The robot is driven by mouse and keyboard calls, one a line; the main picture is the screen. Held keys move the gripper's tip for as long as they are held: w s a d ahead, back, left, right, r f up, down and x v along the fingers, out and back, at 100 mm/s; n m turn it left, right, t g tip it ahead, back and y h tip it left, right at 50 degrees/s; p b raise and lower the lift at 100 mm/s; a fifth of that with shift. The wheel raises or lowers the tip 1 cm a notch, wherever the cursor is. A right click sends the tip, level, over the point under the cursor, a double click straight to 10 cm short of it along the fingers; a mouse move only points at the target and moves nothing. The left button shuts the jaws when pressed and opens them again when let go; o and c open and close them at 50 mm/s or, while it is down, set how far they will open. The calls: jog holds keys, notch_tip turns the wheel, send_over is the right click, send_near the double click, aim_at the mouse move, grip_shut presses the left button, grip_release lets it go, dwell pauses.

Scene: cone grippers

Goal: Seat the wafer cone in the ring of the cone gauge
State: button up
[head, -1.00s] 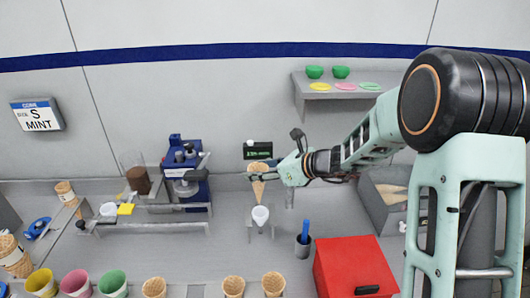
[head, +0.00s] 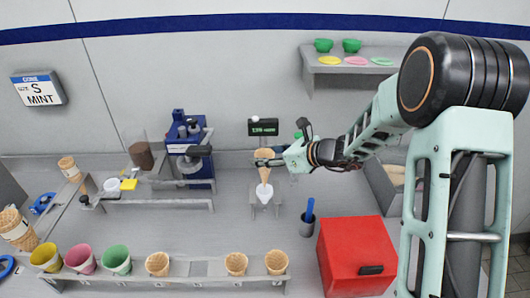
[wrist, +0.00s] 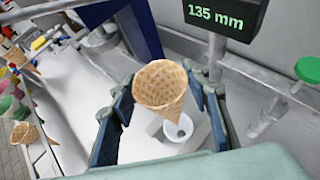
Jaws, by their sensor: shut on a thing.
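My gripper (head: 270,162) is shut on a wafer cone (head: 264,174), holding it by the sides near its wide top. The cone is upright, tip down, over the cone gauge (head: 264,197), a white funnel-shaped ring on a small grey stand. In the wrist view the cone (wrist: 160,88) sits between the two fingers (wrist: 163,97), its open mouth toward the camera. Its tip overlaps the gauge's white cup (wrist: 178,128); I cannot tell whether the tip is inside the ring or just above it.
A display (wrist: 213,16) behind the gauge reads 135 mm. A blue machine (head: 190,150) stands left of the gauge. A red box (head: 355,255) and a dark cup with a blue tool (head: 308,220) stand at right. A rack (head: 205,275) with several cones runs along the front.

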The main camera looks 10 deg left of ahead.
aim_at(265, 179)
jog(key=shift+f+b, duration=2.15)
jog(key=shift+f, duration=1.45)
jog(key=shift+f+b, duration=1.4)
jog(key=shift+b, duration=0.15)
jog(key=o, duration=0.8)
jog(key=v, duration=1.2)
